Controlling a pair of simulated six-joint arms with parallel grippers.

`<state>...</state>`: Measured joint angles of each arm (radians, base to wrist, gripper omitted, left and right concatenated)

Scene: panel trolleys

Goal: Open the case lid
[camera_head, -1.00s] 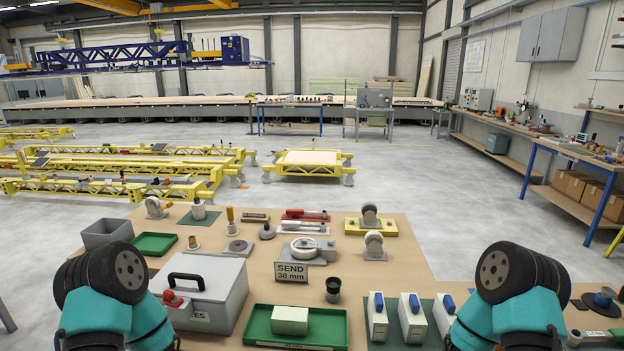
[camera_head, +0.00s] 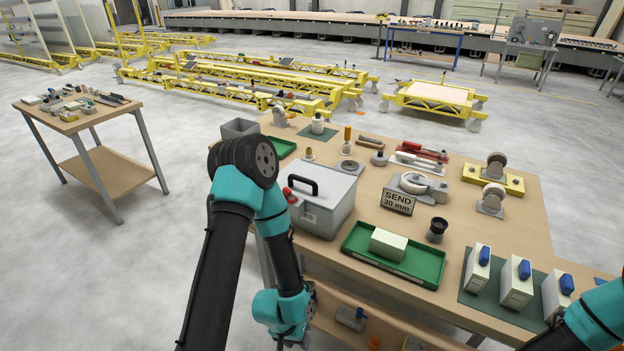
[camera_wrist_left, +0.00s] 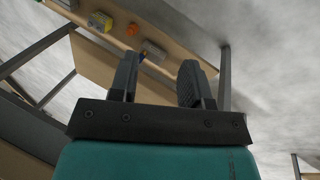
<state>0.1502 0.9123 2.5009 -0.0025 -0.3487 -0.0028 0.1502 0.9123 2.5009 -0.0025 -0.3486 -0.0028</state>
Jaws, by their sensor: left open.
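The grey case (camera_head: 326,213) stands on the near left part of the workbench in the head view. Its lid (camera_head: 325,181) is shut, with a black handle (camera_head: 302,184) on top. A red latch (camera_head: 289,196) shows at its left front, partly hidden by my left arm. My left gripper (camera_wrist_left: 158,72) is open and empty in the left wrist view, with a lower shelf beyond its fingers. In the head view it is low in front of the bench, below and apart from the case, its fingers hardly visible. My right gripper is out of view.
A green tray (camera_head: 425,268) with a pale block (camera_head: 388,244) lies right of the case. The SEND sign (camera_head: 398,201) stands behind the tray. A grey bin (camera_head: 240,128) is behind the case. The lower shelf (camera_head: 385,325) holds small items. A side table (camera_head: 75,118) stands left.

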